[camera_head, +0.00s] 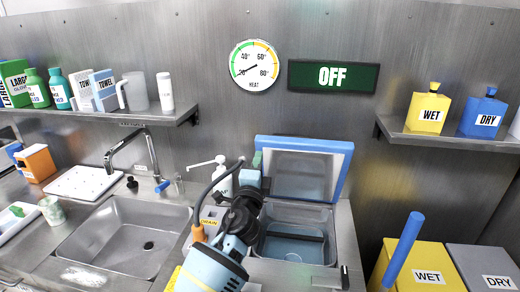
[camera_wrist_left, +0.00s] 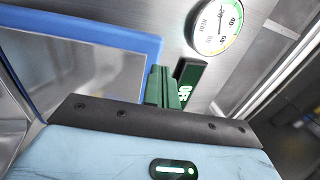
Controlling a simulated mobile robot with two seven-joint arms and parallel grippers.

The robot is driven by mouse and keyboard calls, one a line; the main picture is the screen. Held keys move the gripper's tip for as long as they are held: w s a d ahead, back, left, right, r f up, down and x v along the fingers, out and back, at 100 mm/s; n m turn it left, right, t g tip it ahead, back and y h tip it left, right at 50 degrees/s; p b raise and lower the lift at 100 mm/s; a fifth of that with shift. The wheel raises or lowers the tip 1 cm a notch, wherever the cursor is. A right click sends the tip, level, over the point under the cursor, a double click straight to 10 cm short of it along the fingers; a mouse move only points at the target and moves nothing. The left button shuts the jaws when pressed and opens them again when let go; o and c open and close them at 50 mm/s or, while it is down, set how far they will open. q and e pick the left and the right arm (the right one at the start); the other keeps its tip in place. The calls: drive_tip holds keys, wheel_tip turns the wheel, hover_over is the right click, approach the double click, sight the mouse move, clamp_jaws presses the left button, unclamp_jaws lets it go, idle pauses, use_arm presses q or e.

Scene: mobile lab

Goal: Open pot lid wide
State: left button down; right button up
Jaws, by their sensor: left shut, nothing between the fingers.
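The pot is a metal basin (camera_head: 266,243) set in the counter, with water-like blue inside. Its lid (camera_head: 346,172) has a blue frame and a clear or grey panel. The lid stands raised at the back of the basin, near upright, and the basin's mouth is uncovered. My left gripper (camera_head: 257,159) is at the lid's upper left edge, with its green fingers together and empty. In the left wrist view the fingers (camera_wrist_left: 165,88) are shut beside the lid's blue frame (camera_wrist_left: 100,38); I cannot tell whether they touch it. My right gripper is not in view.
A sink (camera_head: 120,240) with a faucet (camera_head: 150,150) lies left of the pot. A white pump bottle (camera_head: 221,178) stands behind my left arm. Wet (camera_head: 430,262) and dry (camera_head: 490,262) bins are at right, with a slanted blue bar (camera_head: 404,250). Shelves flank the wall gauge (camera_head: 254,66) and OFF sign (camera_head: 333,76).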

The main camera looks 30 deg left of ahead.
sight(262, 142)
use_arm(q)
drive_tip(key=x, duration=0.4)
drive_tip(key=shift+w+a, duration=0.1)
drive_tip(key=shift+w, duration=0.05)
drive_tip(key=shift+w, duration=0.1)
